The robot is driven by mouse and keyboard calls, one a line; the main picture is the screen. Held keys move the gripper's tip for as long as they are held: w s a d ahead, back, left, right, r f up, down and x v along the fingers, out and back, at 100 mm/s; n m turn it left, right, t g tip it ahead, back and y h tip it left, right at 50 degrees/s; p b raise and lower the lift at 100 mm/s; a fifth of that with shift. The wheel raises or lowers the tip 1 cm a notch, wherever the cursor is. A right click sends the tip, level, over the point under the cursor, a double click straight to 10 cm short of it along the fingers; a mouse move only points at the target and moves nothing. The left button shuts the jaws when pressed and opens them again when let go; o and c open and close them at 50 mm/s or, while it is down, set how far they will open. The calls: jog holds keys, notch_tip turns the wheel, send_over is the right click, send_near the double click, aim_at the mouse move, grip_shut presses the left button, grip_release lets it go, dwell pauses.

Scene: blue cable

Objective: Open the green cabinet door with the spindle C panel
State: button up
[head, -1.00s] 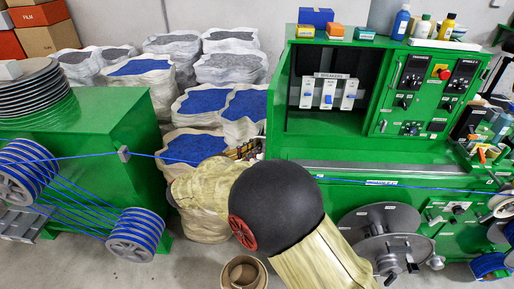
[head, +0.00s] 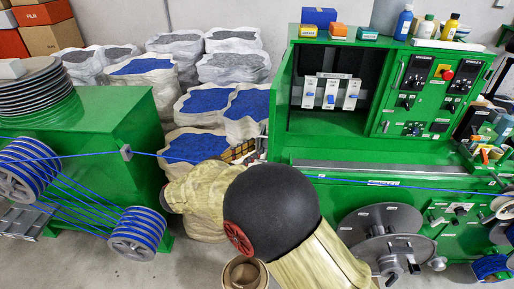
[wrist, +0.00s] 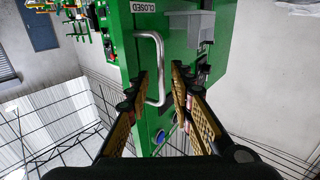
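The green cabinet door with the spindle panel (head: 428,98) is at the right of the head view, with dark switch plates, knobs and a red button. It looks shut. A slim metal handle (head: 391,88) runs down its left side. In the wrist view a silver bar handle (wrist: 161,62) stands on a green face under a "CLOSED" label; I cannot tell for sure that it is the same door. My gripper (wrist: 160,72) is open, its fingertips on either side of the handle's bar. Contact is not clear.
An open breaker recess (head: 330,95) is left of the door. Bottles (head: 403,22) and small boxes stand on the cabinet top. A blue cable (head: 90,155) runs across from the left spools. Stacked sacks (head: 200,100) fill the back. My arm covers the lower middle.

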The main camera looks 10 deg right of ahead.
jog(key=v, duration=0.9)
jog(key=shift+s+a, duration=0.15)
jog(key=shift+a, duration=0.1)
